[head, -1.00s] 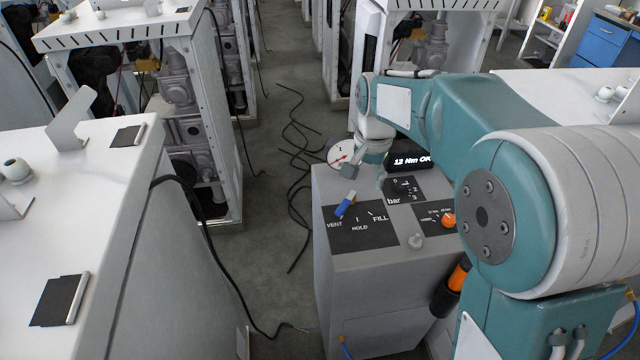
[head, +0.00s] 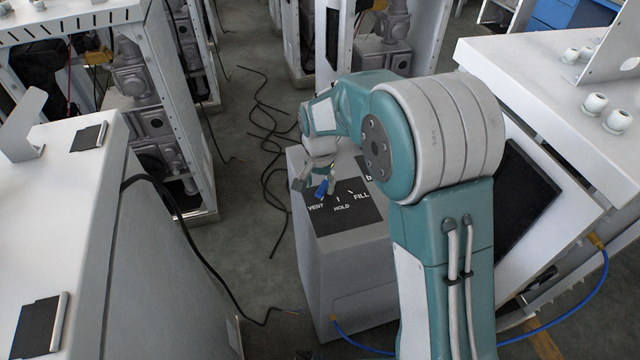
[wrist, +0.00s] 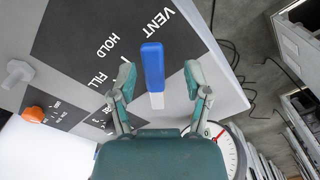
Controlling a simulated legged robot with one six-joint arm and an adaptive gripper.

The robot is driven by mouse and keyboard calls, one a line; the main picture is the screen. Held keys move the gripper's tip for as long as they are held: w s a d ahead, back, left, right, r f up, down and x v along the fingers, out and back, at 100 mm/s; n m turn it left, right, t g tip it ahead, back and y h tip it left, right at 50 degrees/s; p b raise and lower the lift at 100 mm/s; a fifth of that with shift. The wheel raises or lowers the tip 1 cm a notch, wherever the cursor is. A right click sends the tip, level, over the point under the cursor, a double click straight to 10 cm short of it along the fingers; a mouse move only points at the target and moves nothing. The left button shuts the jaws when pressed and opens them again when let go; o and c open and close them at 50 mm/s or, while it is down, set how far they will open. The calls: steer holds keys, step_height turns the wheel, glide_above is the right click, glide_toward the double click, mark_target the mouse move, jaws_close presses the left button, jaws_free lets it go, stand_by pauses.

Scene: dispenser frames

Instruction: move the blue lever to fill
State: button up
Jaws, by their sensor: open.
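The blue lever (head: 321,188) stands on a black panel (head: 348,217) printed VENT, HOLD and FILL. It is at the VENT end of the panel. In the wrist view the blue lever (wrist: 152,66) stands out between my two fingertips, with its pale lower part nearer my palm. My gripper (head: 316,182) is open around the lever, one finger on each side. In the wrist view a gap shows between the lever and each finger of my gripper (wrist: 160,76). In the head view my arm hides the right part of the box top.
In the wrist view an orange knob (wrist: 33,114), a grey knob (wrist: 17,73) and a round gauge (wrist: 229,144) surround the lever panel. A white cabinet (head: 60,200) stands to the left. Black cables (head: 265,140) lie on the floor between the units.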

steer(key=shift+a+f, duration=0.1)
steer(key=shift+f, duration=0.15)
steer(key=shift+d, duration=0.5)
steer(key=shift+c, duration=0.6)
steer(key=shift+r, duration=0.1)
jaws_close()
steer(key=shift+a, duration=0.1)
steer(key=shift+s, duration=0.1)
